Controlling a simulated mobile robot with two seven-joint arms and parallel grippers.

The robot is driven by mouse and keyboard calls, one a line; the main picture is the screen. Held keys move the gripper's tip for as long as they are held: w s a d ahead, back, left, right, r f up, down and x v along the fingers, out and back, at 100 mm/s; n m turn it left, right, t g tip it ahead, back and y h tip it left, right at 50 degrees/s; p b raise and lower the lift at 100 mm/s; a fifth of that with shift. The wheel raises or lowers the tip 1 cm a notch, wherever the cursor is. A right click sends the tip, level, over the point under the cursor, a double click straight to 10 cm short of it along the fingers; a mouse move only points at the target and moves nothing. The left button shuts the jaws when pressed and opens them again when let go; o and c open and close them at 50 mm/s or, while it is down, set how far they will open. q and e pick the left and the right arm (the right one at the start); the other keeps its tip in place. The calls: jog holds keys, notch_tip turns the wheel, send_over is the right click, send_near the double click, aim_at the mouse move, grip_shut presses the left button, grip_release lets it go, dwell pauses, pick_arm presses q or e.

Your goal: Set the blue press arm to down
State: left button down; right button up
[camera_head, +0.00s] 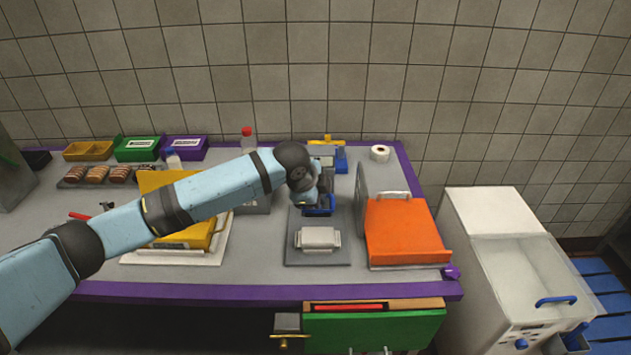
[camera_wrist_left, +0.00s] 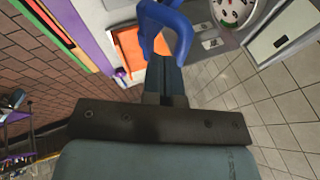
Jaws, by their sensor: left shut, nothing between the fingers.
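My left arm reaches in from the left in the head view, and its gripper (camera_head: 312,200) is over the back of a grey press base (camera_head: 290,257). A blue part (camera_head: 321,209), probably the press arm's handle, shows at the gripper, partly hidden by it. In the left wrist view a blue curved handle (camera_wrist_left: 179,22) stands just beyond the fingertips of my left gripper (camera_wrist_left: 165,62). The fingers are together and hold nothing. I cannot tell whether they touch the handle. A pale block (camera_head: 318,238) lies on the base's front. My right gripper is in neither view.
An orange-lidded device (camera_head: 403,232) stands close on the right, a yellow one (camera_head: 165,186) on the left under my arm. A white machine (camera_head: 520,265) stands right of the table. A red-capped bottle (camera_head: 247,140) and a white roll (camera_head: 380,153) are at the back.

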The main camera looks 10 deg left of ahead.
pick_arm(q)
jog(key=s+f, duration=0.1)
jog(key=f+t, duration=0.1)
jog(key=s+f+t, duration=0.1)
jog(key=shift+s+d+f, duration=0.15)
jog(key=shift+s+d, duration=0.1)
jog(key=shift+s, duration=0.1)
dwell(0.6)
dwell(0.4)
